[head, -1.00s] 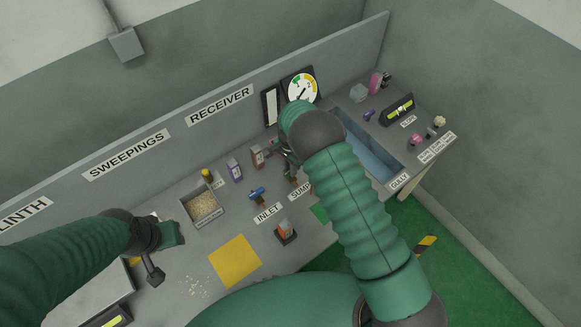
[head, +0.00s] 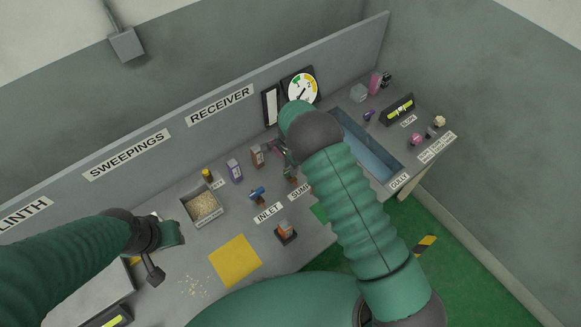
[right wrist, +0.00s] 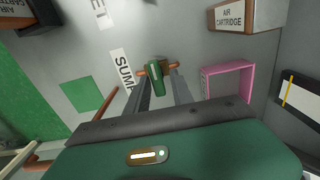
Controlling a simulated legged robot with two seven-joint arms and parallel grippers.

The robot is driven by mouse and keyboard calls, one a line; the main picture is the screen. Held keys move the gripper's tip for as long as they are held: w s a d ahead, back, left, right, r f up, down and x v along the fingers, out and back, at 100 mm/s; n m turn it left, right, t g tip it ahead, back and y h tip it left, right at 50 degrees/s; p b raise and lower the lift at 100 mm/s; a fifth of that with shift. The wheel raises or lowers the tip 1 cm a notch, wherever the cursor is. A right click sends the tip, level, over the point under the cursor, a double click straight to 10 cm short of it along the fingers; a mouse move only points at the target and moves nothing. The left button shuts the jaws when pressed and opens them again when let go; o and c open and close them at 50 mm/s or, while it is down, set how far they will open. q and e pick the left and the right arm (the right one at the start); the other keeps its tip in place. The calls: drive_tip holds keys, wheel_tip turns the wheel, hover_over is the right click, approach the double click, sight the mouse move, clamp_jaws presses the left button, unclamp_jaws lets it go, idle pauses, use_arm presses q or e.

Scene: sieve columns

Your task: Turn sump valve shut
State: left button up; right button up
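The sump valve has a green handle (right wrist: 156,76) on a copper-coloured pipe, beside the SUMP label (right wrist: 123,70) in the right wrist view. The handle lies crosswise to the pipe. In the head view the valve (head: 291,178) is partly hidden by my right arm. My right gripper (right wrist: 160,82) has its two fingers apart, one on each side of the handle; I cannot tell whether they touch it. In the head view my right gripper (head: 288,157) is small and mostly covered. My left gripper (head: 172,233) hangs over the bench's left part; its fingers are not clear.
The inlet valve (head: 257,195) with a blue handle stands left of the sump valve. A pink open frame (right wrist: 228,80) and an air cartridge (right wrist: 247,18) are close to my right gripper. A blue gully (head: 368,145), a gauge (head: 302,88) and a grain tray (head: 203,206) are around.

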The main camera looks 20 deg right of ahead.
drive_tip(key=shift+o, duration=0.6)
drive_tip(key=shift+s, duration=0.15)
wheel_tip(320, 180, up, 17)
drive_tip(key=shift+f+p, duration=0.2)
drive_tip(key=shift+p, duration=0.15)
drive_tip(key=s+d+r+n+t, duration=0.1)
drive_tip(key=s+r+n, duration=0.1)
drive_tip(key=s+n, duration=0.5)
drive_tip(key=s+d+r+n+t+p, duration=0.1)
drive_tip(key=s+n, duration=0.6)
drive_tip(key=s, duration=0.8)
drive_tip(key=shift+s+d+r, duration=0.15)
drive_tip(key=shift+d+r, duration=0.4)
drive_tip(key=shift+r, duration=0.4)
drive_tip(key=shift+s, duration=0.1)
